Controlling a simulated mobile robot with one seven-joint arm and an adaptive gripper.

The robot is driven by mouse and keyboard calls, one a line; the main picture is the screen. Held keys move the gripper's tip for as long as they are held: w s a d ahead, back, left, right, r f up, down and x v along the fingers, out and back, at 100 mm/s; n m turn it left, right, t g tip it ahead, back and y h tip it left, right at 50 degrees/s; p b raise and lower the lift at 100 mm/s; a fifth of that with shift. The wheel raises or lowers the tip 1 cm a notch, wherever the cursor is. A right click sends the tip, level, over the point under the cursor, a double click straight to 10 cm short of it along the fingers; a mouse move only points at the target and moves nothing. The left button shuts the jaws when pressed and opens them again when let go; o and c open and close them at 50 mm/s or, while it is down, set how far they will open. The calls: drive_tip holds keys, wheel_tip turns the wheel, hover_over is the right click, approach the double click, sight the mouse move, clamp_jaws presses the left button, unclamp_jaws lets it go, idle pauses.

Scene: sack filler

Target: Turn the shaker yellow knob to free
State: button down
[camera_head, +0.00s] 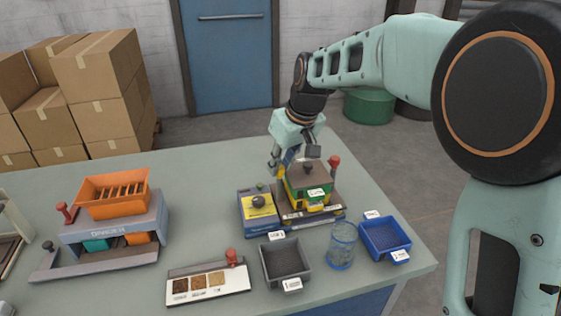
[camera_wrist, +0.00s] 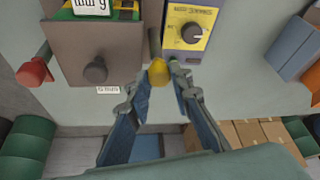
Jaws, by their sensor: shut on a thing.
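The shaker (camera_head: 311,199) stands on the table, with a green and yellow sieve stack under a brown lid (camera_wrist: 97,50) with a dark round knob. The yellow knob (camera_wrist: 159,73) sits at the end of a grey post (camera_wrist: 155,42) beside the lid. My gripper (camera_wrist: 160,74) comes in from the shaker's far side, with its fingers around the yellow knob and shut on it. The mark that the knob points to is not readable.
A control box (camera_head: 258,210) with a yellow panel and dark dial (camera_wrist: 191,34) stands close beside the shaker. A red knob (camera_head: 334,160) rises on the other side. A grey bin (camera_head: 286,263), wire basket (camera_head: 341,247) and blue tray (camera_head: 385,236) stand in front. An orange-topped divider (camera_head: 114,235) is at left.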

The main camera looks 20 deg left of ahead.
drive_tip(key=n+g, duration=0.1)
drive_tip(key=n, duration=0.1)
drive_tip(key=n+p, duration=0.1)
drive_tip(key=n, duration=0.1)
drive_tip(key=shift+w+n+g+y, duration=0.15)
drive_tip(key=shift+n+g+y, duration=0.15)
drive_tip(key=shift+n+g, duration=0.1)
idle(0.4)
drive_tip(key=c, duration=1.7)
unclamp_jaws()
drive_tip(key=shift+c, duration=0.2)
drive_tip(key=v, duration=1.2)
drive_tip(key=shift+d, duration=0.15)
drive_tip(key=shift+f, duration=0.1)
